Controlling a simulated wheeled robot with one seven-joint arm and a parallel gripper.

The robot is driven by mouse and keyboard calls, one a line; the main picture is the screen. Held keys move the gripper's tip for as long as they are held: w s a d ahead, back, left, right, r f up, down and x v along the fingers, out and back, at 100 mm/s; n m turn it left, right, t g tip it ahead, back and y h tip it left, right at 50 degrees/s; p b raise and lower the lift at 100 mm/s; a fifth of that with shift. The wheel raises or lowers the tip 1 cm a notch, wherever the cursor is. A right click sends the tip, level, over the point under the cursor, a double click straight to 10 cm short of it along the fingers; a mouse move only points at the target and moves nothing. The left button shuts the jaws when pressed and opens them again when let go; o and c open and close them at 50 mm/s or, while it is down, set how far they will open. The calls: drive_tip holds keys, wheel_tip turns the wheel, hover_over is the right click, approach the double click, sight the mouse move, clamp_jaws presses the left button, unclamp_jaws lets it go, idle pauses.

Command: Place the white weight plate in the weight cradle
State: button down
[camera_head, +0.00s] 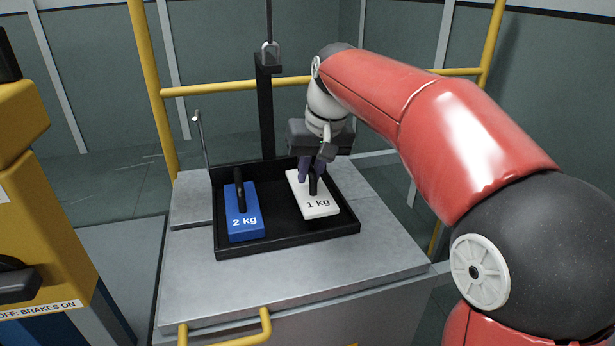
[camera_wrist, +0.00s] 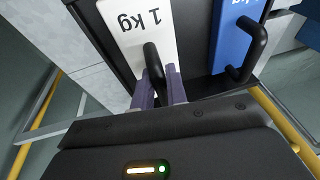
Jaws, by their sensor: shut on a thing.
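The white weight plate (camera_head: 304,199), marked 1 kg, lies flat over the right part of a black tray with a low rim (camera_head: 290,246). The tray has a tall black post at its back and looks like the weight cradle. The plate also shows in the wrist view (camera_wrist: 133,48), with its black upright handle. My gripper (camera_head: 310,172) is above the plate, its purple fingers shut on that handle. The plate appears to be inside the rim; I cannot tell whether its underside touches the tray floor.
A blue plate (camera_head: 244,225), marked 2 kg, sits in the tray's left part. A shackle (camera_head: 270,53) and cable are at the post's top. The tray is on a grey metal bench (camera_head: 310,285) with yellow rails (camera_head: 240,89) behind. A yellow console (camera_head: 40,190) stands left.

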sight(307, 183)
drive_tip(key=shift+w+a+r, duration=0.1)
drive_tip(key=shift+w+a, duration=0.05)
drive_tip(key=shift+w, duration=0.4)
drive_tip(key=shift+w+a, duration=0.15)
drive_tip(key=shift+w, duration=0.4)
drive_tip(key=shift+s+f+b, duration=0.1)
drive_tip(key=shift+f+b, duration=0.35)
drive_tip(key=shift+f, duration=1.3)
drive_tip(key=c, duration=1.4)
unclamp_jaws()
drive_tip(key=shift+f, duration=0.15)
